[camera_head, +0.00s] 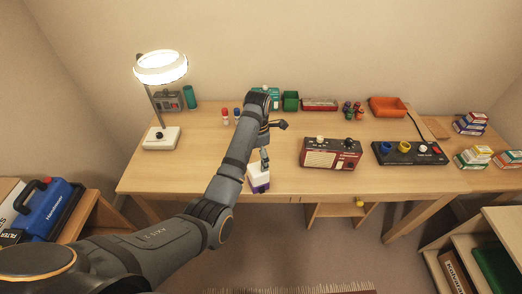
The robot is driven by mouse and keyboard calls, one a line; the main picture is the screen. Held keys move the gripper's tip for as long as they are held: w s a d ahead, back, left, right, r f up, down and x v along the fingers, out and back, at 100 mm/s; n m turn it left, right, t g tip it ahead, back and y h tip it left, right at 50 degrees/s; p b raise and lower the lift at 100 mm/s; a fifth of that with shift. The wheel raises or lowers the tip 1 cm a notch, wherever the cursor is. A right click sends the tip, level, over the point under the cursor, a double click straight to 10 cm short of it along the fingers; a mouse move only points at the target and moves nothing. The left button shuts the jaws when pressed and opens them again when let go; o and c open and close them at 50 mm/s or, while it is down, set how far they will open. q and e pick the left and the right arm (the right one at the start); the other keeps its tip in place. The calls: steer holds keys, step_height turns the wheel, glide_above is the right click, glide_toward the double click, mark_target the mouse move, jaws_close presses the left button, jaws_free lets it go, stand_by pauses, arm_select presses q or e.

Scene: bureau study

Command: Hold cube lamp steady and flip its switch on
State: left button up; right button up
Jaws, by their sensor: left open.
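A small white cube with a purple lower part (257,182), which looks like the cube lamp, stands near the front edge of the desk (210,160). My left gripper (264,163) is open, pointing down at the top of the cube. Its fingers overlap the cube's upper edge in the picture, and I cannot tell whether they touch it. The cube's switch cannot be made out. My right gripper is not in view.
A lit ring lamp (160,67) stands at the left. To the right are a red radio (330,154) and a black panel with knobs (409,153). Bottles, a green box (290,101), a red tray and an orange bin (388,107) line the back.

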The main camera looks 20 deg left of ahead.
mark_target(258, 174)
arm_select(q)
steer(key=f, duration=0.1)
steer(key=s+f, duration=0.1)
steer(key=f, duration=0.1)
step_height(258, 174, down, 7)
steer(key=shift+w+r+p, duration=0.1)
steer(key=shift+w+p, duration=0.05)
steer(key=shift+p, duration=0.15)
steer(key=shift+f, duration=0.2)
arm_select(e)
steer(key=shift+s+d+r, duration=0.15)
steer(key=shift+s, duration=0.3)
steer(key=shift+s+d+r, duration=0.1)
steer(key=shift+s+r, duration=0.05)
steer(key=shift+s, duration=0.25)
arm_select(q)
steer(key=shift+c, duration=0.3)
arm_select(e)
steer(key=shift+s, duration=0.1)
arm_select(q)
steer(key=c, duration=1.4)
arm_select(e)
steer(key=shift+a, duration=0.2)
arm_select(q)
steer(key=shift+c, duration=0.2)
